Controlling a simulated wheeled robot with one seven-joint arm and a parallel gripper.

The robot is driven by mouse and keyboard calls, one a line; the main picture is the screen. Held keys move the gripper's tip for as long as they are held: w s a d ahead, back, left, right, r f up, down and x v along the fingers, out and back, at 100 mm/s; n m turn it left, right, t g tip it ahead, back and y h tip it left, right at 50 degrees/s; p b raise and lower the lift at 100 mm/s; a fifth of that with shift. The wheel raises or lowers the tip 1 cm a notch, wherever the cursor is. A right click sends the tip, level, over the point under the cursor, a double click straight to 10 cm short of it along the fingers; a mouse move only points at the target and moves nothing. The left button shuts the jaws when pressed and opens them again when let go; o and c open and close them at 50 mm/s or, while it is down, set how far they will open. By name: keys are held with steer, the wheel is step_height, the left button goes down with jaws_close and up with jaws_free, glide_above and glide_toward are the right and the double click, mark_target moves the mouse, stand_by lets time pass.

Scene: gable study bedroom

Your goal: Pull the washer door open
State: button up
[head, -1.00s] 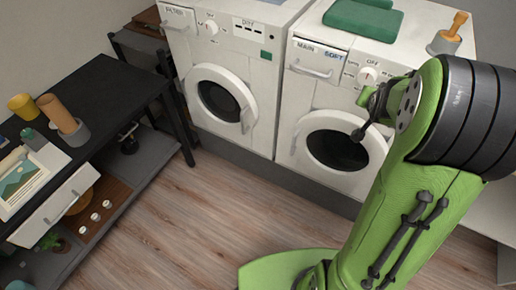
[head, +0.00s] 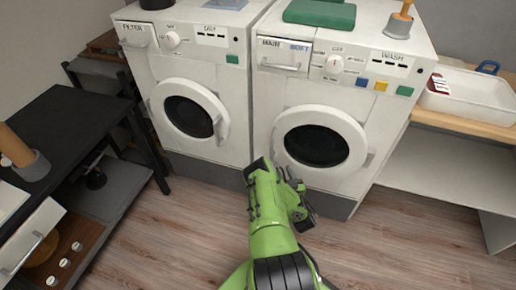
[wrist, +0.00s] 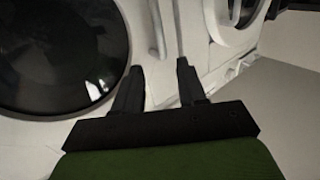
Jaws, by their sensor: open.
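The washer (head: 394,118) is the white machine on the right, with "WASH" on its panel. Its round door (head: 359,136), with a white rim and dark glass, looks shut. A large dark door glass (wrist: 60,50) lies close by on the left there.
The dryer (head: 240,90), marked "DRY", stands left of the washer with its door shut. A green folded cloth (head: 320,13) lies on the washer. A bench with a white tray (head: 470,98) is at right. A black table (head: 75,130) is at left. Wood floor is clear between.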

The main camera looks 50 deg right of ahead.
mark_target(272, 146)
steer(key=b+x, duration=0.8)
steer(key=x, duration=0.7)
steer(key=shift+w+d, duration=0.15)
jaws_close()
